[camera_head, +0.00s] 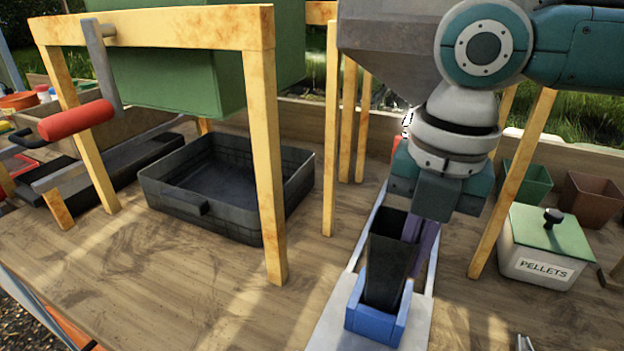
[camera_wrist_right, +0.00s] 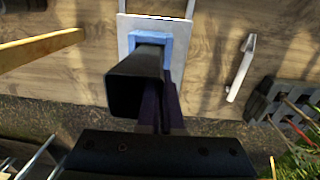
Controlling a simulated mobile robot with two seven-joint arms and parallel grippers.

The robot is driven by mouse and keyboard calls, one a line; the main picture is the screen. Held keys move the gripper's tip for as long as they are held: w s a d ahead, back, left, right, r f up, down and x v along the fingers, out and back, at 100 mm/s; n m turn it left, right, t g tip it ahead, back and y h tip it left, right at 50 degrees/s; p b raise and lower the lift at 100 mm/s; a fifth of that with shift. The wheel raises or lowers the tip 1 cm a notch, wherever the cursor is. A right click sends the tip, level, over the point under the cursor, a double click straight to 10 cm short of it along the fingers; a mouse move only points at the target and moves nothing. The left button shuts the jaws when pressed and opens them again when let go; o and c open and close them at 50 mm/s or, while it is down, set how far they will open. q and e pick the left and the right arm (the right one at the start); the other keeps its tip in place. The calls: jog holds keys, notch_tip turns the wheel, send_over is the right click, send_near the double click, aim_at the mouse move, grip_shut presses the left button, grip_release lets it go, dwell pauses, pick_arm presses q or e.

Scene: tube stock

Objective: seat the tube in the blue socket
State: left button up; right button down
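The tube (camera_head: 387,262) is black, square and open at the top. It stands roughly upright, leaning slightly, with its lower end inside the walls of the blue socket (camera_head: 375,325). Whether it rests fully on the socket's floor is hidden. In the right wrist view the tube's open mouth (camera_wrist_right: 136,97) faces the camera and the blue socket (camera_wrist_right: 151,38) shows behind it. My right gripper (camera_head: 421,250) points down right beside the tube, its purple fingers close together along the tube's right side. Contact with the tube is unclear. My left gripper is not in view.
The socket sits on a pale metal plate (camera_head: 325,332) between wooden posts (camera_head: 266,170). A black tray (camera_head: 225,210) lies left. A pellets box (camera_head: 540,250) and pots stand right. A grey hopper (camera_head: 385,45) hangs above. Bare wooden bench lies left of the plate.

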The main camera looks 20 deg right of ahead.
jog(key=shift+p, duration=0.4)
dwell(0.3)
jog(key=shift+f, duration=0.25)
jog(key=shift+f, duration=0.4)
jog(key=shift+f, duration=0.1)
jog(key=shift+f+b, duration=0.2)
jog(key=shift+b, duration=0.2)
